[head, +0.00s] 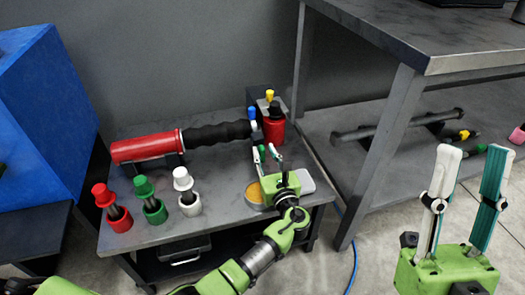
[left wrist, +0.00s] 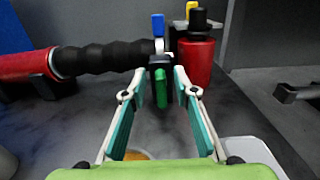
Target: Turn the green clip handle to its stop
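The green clip handle (left wrist: 161,88) hangs down from a dark clip (left wrist: 160,61) at the end of the black corrugated hose (left wrist: 105,56). In the head view the green handle (head: 262,151) is small and partly hidden by my left gripper. My left gripper (head: 265,157) is open and points at the handle. In the left wrist view its fingertips (left wrist: 157,82) stand to either side of the green handle, with gaps showing; I cannot tell how deep the handle sits between them. My right gripper (head: 473,160) is open and empty at the right, away from the small table.
A blue handle (left wrist: 158,25) stands above the clip, and a red bottle (left wrist: 195,58) is close on its right. A red cylinder (head: 146,147) joins the hose. Red, green and white-capped pieces (head: 150,200) stand front left. A grey bench (head: 420,60) is at the right.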

